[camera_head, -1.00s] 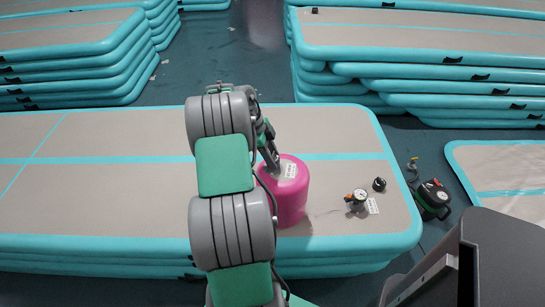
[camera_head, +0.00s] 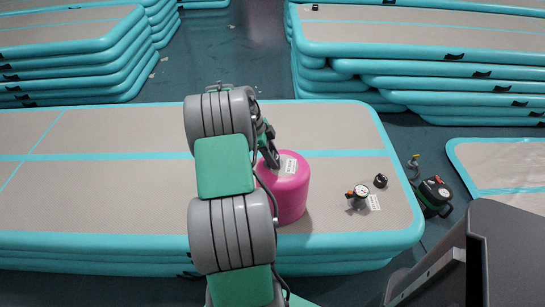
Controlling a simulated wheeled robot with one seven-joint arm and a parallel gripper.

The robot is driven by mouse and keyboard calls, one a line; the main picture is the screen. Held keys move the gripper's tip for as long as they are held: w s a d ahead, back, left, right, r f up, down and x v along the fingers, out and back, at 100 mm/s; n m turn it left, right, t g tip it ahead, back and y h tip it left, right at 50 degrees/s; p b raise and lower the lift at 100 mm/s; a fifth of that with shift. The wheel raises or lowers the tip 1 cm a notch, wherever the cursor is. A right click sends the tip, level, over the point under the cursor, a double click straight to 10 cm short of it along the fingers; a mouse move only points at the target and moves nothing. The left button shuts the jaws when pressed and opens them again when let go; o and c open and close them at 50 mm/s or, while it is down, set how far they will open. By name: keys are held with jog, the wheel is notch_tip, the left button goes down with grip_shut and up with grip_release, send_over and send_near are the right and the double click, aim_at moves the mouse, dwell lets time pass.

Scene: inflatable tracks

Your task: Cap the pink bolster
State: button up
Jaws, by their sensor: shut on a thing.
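The pink bolster (camera_head: 290,194) stands upright on the beige and turquoise inflatable track (camera_head: 100,202), with a white label on its top. My gripper (camera_head: 274,162) is at the left of the bolster's top, partly hidden by my own arm. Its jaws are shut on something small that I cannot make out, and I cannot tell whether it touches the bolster. A small black round piece (camera_head: 380,181), which looks like a cap, lies on the track to the right of the bolster.
A gauge (camera_head: 359,195) and a small white label (camera_head: 374,202) lie right of the bolster. A black and green pump (camera_head: 435,193) is on the floor beyond the track's right edge. Stacked tracks (camera_head: 430,75) fill the back. The track's left side is clear.

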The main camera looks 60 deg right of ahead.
jog(key=n+t+h, duration=0.1)
jog(key=n, duration=0.3)
jog(key=shift+n, duration=0.3)
jog(key=n, duration=0.2)
jog(key=n+t+h, duration=0.1)
jog(key=shift+s+a+n+b, duration=0.1)
jog(key=shift+s+n+b, duration=0.1)
jog(key=shift+n+b, duration=0.2)
jog(key=shift+w+n+t+h, duration=0.15)
jog(key=shift+n+t+h, duration=0.15)
jog(key=shift+n, duration=0.3)
jog(key=n+t, duration=0.1)
jog(key=n, duration=0.2)
jog(key=shift+r, duration=0.1)
jog(key=shift+n+t, duration=0.4)
jog(key=shift+n, duration=0.3)
jog(key=o, duration=1.4)
jog(key=p+v, duration=0.1)
jog(key=v, duration=0.6)
jog(key=shift+a+r, duration=0.2)
jog(key=shift+r, duration=0.05)
